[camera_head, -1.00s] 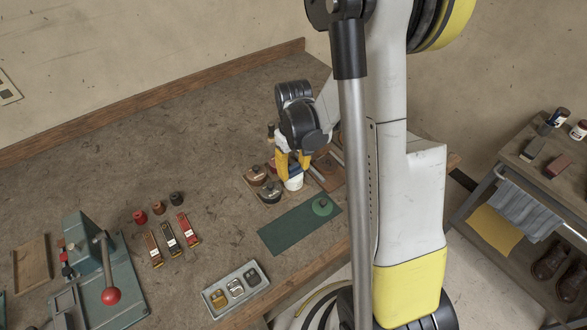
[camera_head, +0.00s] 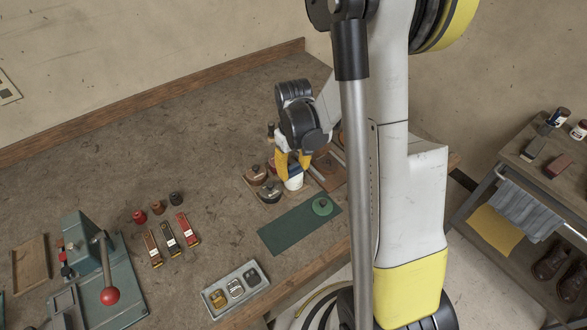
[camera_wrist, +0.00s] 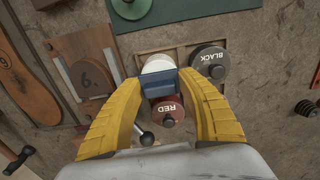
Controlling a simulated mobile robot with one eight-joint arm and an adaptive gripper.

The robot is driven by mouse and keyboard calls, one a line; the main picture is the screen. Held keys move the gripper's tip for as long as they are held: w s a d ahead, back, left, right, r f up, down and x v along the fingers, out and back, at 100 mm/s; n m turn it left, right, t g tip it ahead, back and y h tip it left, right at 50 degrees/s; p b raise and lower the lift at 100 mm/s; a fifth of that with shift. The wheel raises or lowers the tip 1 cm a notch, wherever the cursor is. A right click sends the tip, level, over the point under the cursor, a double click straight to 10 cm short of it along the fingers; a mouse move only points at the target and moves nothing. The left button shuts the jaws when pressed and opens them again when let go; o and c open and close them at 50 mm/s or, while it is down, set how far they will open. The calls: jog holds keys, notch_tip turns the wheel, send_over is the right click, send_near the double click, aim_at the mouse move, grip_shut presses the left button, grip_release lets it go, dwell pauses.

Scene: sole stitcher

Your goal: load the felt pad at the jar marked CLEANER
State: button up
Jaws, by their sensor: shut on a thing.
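My gripper (camera_wrist: 160,110) is shut on a small blue block (camera_wrist: 157,82), which I take to be the felt pad's holder. The felt face itself is hidden below it. A white jar (camera_wrist: 156,64) shows just beyond the block in the wrist view, and in the head view the white jar (camera_head: 294,183) is right under the fingertips. No CLEANER lettering is visible on it. Whether the pad touches it I cannot tell. A jar marked RED (camera_wrist: 167,112) sits between the fingers' span, and a jar marked BLACK (camera_wrist: 209,62) stands just outside the right-hand finger.
The jars stand in a shallow wooden tray (camera_wrist: 180,47). A board marked 6 (camera_wrist: 90,72) and a brown sole (camera_wrist: 25,95) lie left of it in the wrist view. A green mat (camera_head: 290,230) with a round green piece (camera_head: 322,206) lies in front.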

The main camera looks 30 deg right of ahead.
aim_at(294, 166)
jog(key=shift+r+p, duration=2.4)
jog(key=shift+r, duration=1.15)
jog(key=shift+f, duration=0.1)
